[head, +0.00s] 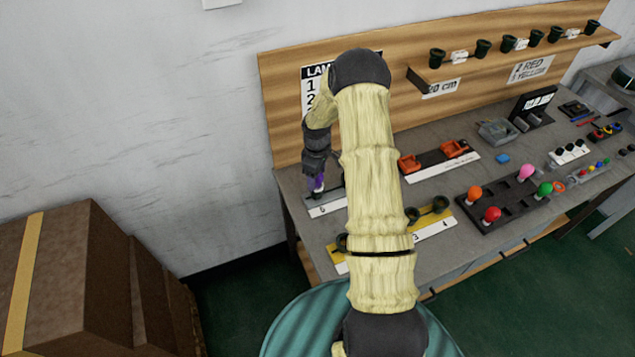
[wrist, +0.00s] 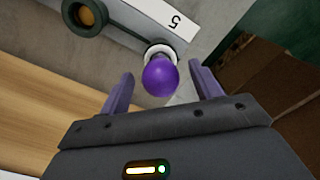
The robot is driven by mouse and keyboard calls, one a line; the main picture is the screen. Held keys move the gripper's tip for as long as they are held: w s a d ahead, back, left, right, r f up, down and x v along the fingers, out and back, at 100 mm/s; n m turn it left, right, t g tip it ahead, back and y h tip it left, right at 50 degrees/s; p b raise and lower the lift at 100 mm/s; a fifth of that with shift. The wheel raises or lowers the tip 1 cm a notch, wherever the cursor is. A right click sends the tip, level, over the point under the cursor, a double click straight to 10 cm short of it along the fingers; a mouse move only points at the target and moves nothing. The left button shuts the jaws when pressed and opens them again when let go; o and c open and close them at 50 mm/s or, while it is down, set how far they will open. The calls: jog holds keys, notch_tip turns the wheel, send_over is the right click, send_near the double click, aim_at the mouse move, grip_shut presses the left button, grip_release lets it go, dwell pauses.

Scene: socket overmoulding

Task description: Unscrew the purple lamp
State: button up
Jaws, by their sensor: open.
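The purple lamp (wrist: 160,77) is a round bulb seated in a white-rimmed socket (wrist: 158,50) on a strip, seen in the wrist view. My gripper (wrist: 158,82) is open, with one purple finger on each side of the lamp and a visible gap to both. In the head view my gripper (head: 317,182) points down at the left end of the bench, over a white strip (head: 325,207) marked 6. The lamp is mostly hidden there by the gripper.
An empty dark socket (wrist: 86,17) sits beside the lamp near the label 5. A wooden backboard (head: 290,110) rises behind the bench. Orange (head: 474,194), red (head: 492,214), pink (head: 526,171) and green (head: 545,189) lamps stand in a black rack to the right. Brown boxes (head: 80,280) stand left.

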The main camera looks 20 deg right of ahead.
jog(key=shift+m, duration=1.2)
jog(key=m, duration=0.3)
jog(key=shift+m+b, duration=0.3)
jog(key=shift+b, duration=0.1)
jog(key=shift+m, duration=0.5)
jog(key=m, duration=0.3)
jog(key=shift+m, duration=0.8)
